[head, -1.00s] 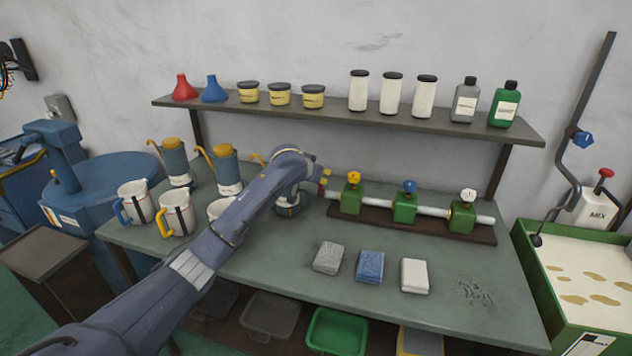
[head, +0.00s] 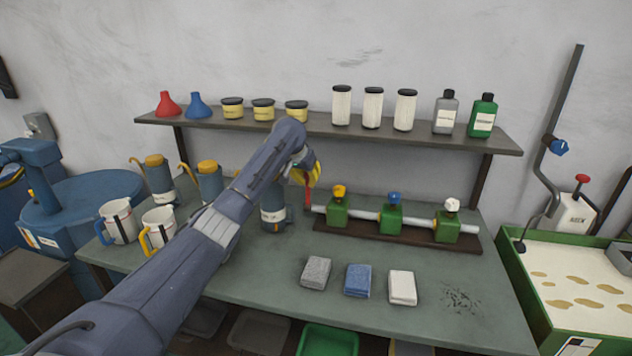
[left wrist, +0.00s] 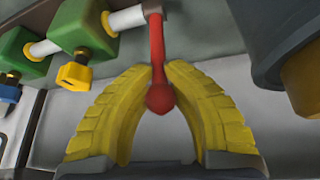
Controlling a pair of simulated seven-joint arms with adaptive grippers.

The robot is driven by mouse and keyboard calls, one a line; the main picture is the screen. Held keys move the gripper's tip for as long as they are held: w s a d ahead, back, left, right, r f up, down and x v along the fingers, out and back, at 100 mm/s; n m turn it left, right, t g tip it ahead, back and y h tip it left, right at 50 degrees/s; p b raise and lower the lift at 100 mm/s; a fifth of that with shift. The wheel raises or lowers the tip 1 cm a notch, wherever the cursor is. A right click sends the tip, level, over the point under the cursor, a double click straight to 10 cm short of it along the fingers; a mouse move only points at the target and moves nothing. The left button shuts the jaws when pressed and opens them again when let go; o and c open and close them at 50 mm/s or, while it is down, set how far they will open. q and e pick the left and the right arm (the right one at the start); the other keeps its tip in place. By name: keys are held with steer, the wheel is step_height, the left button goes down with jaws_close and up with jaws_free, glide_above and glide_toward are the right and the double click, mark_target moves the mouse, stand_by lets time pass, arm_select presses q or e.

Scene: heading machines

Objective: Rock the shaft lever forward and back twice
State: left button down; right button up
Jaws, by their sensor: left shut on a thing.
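The red shaft lever (head: 308,197) is at the left end of the pale shaft (head: 365,215), which runs through green blocks (head: 390,218) on a dark base. My left gripper (head: 309,184) is at the lever's upper part, its yellow fingers showing beyond my arm. In the left wrist view, the gripper (left wrist: 159,72) is shut on the red lever (left wrist: 156,45), with the round knob between the curved fingers. The lever's far end meets the pale shaft there. My right gripper is not in view.
Blue cylinders with orange tops (head: 209,180) and mugs (head: 158,228) stand to the left. Folded cloths (head: 358,280) lie in front of the shaft. A shelf (head: 420,137) with bottles and jars is above. The bench front right is mostly clear.

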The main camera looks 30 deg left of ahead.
arm_select(q)
steer(key=shift+a+r, duration=0.1)
steer(key=shift+r, duration=0.2)
steer(key=c, duration=1.8)
jaws_free()
steer(key=o, duration=0.4)
steer(key=shift+f, duration=0.2)
steer(key=shift+o, duration=0.2)
steer(key=v, duration=1.2)
steer(key=shift+a, duration=0.1)
